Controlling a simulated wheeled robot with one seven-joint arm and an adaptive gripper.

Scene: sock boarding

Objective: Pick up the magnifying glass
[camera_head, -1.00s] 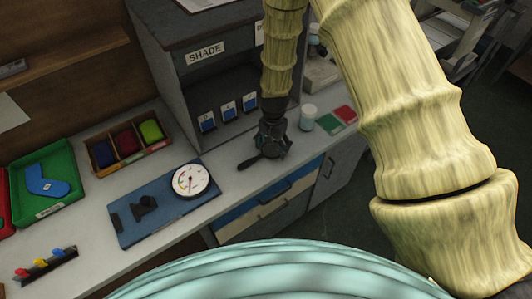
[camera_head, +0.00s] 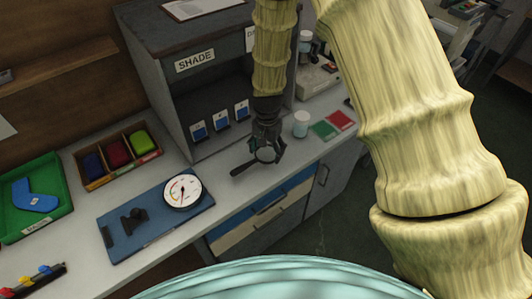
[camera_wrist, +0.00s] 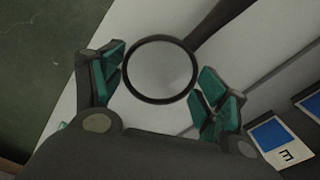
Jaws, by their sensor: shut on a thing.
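The magnifying glass (camera_head: 265,155) has a round, dark-rimmed lens and a dark handle. In the head view its lens is at my gripper (camera_head: 267,148), by the counter's front edge, with the handle pointing to the lower left. In the wrist view the lens (camera_wrist: 161,69) lies between the green-padded fingers of my gripper (camera_wrist: 160,78), and the handle runs off to the upper right. My gripper is shut on the rim. I cannot tell clearly how far the glass is above the counter.
A shade cabinet (camera_head: 180,100) stands behind my gripper. A white jar (camera_head: 301,124) and green and red cards (camera_head: 325,129) are to its right. A blue board (camera_head: 151,232) with a dial gauge (camera_head: 183,191) lies left. Farther left are a sorting box (camera_head: 107,178) and a green tray (camera_head: 60,212).

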